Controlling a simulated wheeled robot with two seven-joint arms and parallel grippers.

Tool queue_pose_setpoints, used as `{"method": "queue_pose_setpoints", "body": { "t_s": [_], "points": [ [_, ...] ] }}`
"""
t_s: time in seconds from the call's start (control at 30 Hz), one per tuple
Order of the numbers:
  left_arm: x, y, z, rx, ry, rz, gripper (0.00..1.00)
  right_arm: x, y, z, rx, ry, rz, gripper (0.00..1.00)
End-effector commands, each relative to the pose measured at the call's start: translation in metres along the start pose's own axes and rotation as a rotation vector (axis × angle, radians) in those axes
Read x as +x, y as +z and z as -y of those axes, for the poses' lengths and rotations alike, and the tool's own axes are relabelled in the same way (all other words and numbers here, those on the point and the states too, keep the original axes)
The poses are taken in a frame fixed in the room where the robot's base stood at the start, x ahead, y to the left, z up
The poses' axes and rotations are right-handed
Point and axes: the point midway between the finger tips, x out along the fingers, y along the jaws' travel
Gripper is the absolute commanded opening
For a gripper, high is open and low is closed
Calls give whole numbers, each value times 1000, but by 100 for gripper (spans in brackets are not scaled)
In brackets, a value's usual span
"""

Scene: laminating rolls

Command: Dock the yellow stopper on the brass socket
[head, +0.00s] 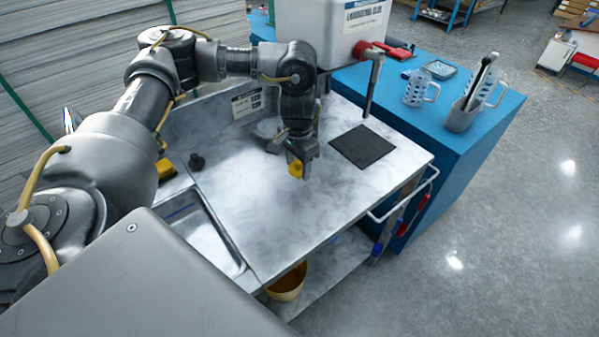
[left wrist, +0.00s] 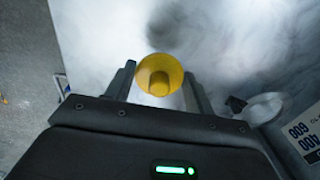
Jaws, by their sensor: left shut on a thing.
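My left gripper (head: 303,158) points down over the marbled worktop, shut on the yellow stopper (head: 295,170). The stopper sits between the fingertips and seems to be held above the surface. In the left wrist view the stopper (left wrist: 160,68) is a round yellow flange with a short stem facing the camera, between the two dark fingers. I cannot make out the brass socket in either view; it may be hidden. My right gripper is not in view.
A black square mat (head: 363,147) lies right of the gripper. A dark knob-like object (head: 196,161) and a yellow block (head: 166,168) are to the left, near a sink basin (head: 205,235). A white tank (head: 345,30) stands behind. The worktop's front middle is clear.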

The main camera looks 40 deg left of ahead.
Motion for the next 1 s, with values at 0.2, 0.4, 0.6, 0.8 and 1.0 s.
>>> {"method": "queue_pose_setpoints", "body": {
  "t_s": [0.2, 0.4, 0.6, 0.8, 1.0],
  "points": [
    [27, -1, 4, -3, 0, 5, 31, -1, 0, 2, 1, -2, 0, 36],
    [36, -2, 4, -1, -1, 1, 31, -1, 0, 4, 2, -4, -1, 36],
    [36, -2, 4, -1, -1, 1, 31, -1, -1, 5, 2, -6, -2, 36],
    [39, -2, 4, -1, -1, 1, 63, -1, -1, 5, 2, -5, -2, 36],
    [39, -2, 4, -1, -1, 1, 75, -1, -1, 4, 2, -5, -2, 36]
  ]
}}
